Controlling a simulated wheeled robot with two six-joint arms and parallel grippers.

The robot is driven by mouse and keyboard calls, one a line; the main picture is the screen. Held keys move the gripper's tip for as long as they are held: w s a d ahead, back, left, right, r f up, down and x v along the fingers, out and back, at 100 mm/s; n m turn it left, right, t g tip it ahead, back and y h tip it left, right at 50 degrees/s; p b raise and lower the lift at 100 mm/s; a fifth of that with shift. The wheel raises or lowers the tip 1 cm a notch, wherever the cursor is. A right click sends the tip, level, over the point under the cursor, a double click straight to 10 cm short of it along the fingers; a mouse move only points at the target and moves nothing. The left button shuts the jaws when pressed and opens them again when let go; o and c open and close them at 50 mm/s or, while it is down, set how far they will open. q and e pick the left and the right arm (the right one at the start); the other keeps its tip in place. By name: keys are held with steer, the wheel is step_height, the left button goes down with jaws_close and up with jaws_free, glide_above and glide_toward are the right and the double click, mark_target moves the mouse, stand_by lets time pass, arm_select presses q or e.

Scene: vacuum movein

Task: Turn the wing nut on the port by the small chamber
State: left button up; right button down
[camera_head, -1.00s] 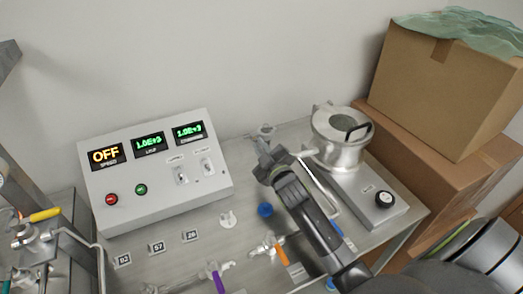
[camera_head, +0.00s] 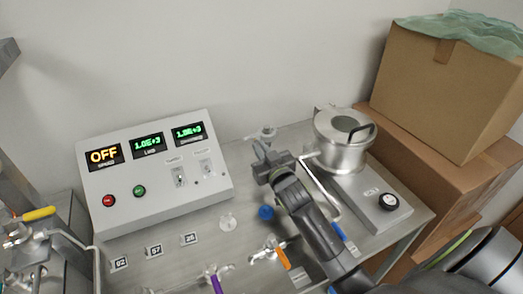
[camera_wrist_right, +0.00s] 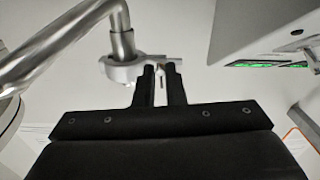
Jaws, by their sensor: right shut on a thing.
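The small chamber (camera_head: 340,155) is a round metal pot with a dark handle on its lid, at the back right of the bench in the head view. A bent metal pipe (camera_wrist_right: 60,50) shows in the right wrist view and ends in a port with a ring clamp (camera_wrist_right: 122,70). My right gripper (camera_wrist_right: 163,75) is at the clamp's right side, its two dark fingers close together around the small wing nut (camera_wrist_right: 162,68). The fingers hide most of the nut. In the head view my right gripper (camera_head: 263,163) is left of the chamber. My left gripper is not in view.
A grey control box (camera_head: 155,175) with lit displays stands at the back left. Valves with purple (camera_head: 215,282) and orange (camera_head: 283,258) handles and a blue knob (camera_head: 266,212) are near my right arm. Cardboard boxes (camera_head: 445,90) stand on the right.

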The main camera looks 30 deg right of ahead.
stand_by(0.4)
steer(key=c, duration=1.8)
jaws_free()
steer(key=shift+s, duration=0.1)
steer(key=s+a+b, duration=0.1)
steer(key=s+b, duration=0.2)
steer(key=s, duration=1.4)
steer(key=shift+s+f, duration=0.1)
steer(key=shift+s, duration=0.05)
